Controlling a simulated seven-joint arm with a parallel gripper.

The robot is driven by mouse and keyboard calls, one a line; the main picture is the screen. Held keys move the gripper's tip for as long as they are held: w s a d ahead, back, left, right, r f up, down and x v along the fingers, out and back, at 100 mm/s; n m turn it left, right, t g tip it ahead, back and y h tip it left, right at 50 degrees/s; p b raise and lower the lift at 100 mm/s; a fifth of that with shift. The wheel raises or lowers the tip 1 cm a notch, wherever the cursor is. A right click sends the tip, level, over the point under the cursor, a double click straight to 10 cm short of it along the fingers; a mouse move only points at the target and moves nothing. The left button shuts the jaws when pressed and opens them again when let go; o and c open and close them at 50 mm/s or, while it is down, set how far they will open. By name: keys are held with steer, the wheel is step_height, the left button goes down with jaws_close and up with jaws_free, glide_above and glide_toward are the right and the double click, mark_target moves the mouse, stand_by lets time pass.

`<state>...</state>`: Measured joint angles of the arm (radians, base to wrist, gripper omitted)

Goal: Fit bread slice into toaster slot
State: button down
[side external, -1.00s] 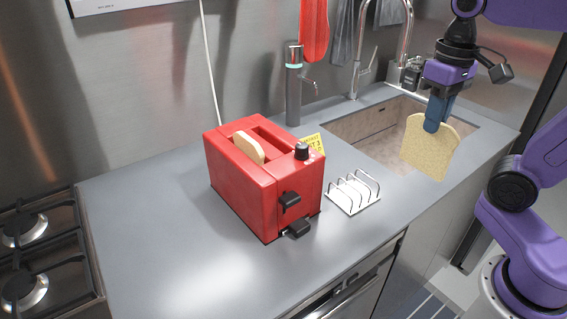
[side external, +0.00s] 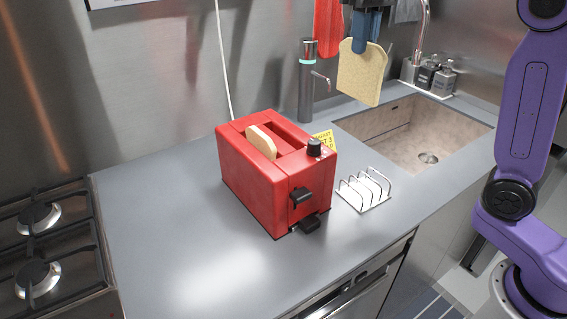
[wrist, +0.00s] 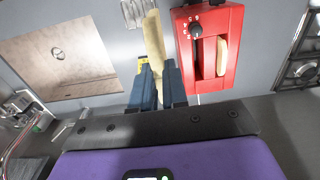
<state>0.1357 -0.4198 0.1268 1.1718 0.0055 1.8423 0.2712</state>
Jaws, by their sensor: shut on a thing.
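My gripper (side external: 366,30) is shut on a bread slice (side external: 361,75) and holds it high above the counter, behind and to the right of the toaster. The slice hangs upright below the fingers. In the wrist view the gripper (wrist: 157,88) pinches the slice (wrist: 154,45), seen nearly edge-on, to the left of the toaster (wrist: 231,72). The red toaster (side external: 245,178) stands on the counter with two long slots on top. Another bread slice (side external: 261,141) sticks up from the left slot. The right slot (side external: 283,138) looks empty.
A wire toast rack (side external: 365,190) stands right of the toaster, with a yellow card (side external: 324,138) behind it. A grey dispenser (side external: 306,80) stands at the back. The sink (side external: 405,130) is at right, the hob (side external: 45,250) at left. Counter in front is clear.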

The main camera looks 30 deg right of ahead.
mark_target(283, 120)
steer(key=w+a+f, duration=0.5)
steer(key=w+a, duration=0.5)
steer(key=w, duration=0.2)
step_height(283, 120, down, 15)
steer(key=shift+s+d+r, duration=0.15)
steer(key=shift+r, duration=0.05)
stand_by(0.9)
steer(key=shift+f, duration=0.15)
steer(key=c, duration=1.1)
jaws_free()
steer(key=shift+c, duration=0.2)
step_height(283, 120, up, 12)
